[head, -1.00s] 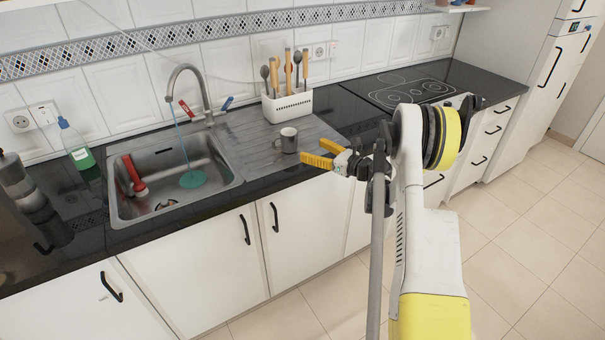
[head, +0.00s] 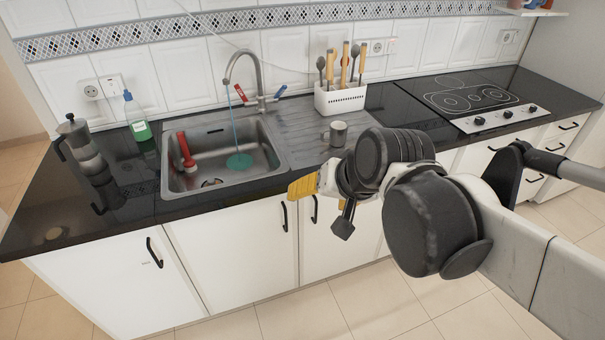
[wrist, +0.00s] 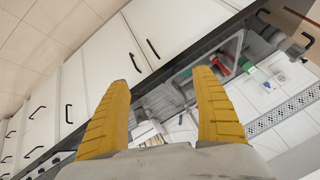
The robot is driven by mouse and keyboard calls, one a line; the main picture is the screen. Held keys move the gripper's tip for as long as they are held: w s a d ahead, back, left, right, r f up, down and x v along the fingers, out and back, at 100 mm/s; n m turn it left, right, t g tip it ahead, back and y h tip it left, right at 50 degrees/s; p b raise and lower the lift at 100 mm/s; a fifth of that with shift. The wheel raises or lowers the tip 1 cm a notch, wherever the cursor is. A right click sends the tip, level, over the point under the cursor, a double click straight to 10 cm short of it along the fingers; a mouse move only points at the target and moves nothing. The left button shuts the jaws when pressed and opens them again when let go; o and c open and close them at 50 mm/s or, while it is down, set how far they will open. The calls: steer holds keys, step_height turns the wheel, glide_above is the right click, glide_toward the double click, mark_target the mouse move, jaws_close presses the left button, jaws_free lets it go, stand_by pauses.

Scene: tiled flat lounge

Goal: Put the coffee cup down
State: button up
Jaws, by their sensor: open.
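The coffee cup (head: 337,134) is a small grey mug. It stands upright on the ridged metal drainboard (head: 296,126), right of the sink basin. My gripper (head: 303,186) has yellow fingers and is out in front of the counter edge, lower and left of the cup in the head view, apart from it. In the wrist view my gripper (wrist: 160,84) has its two fingers wide apart with nothing held between them. The counter and sink show beyond the fingers there, tilted.
A white utensil holder (head: 341,99) stands behind the cup. The sink (head: 275,150) has a running tap (head: 243,68) and holds a red brush (head: 186,150). A moka pot (head: 82,145) and green soap bottle (head: 137,118) are left. The hob (head: 470,97) is right.

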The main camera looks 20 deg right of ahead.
steer(key=s+f+n+h, duration=0.1)
steer(key=s+f+n, duration=0.1)
steer(key=s+n, duration=0.2)
steer(key=shift+s+d, duration=0.35)
steer(key=shift+s, duration=0.75)
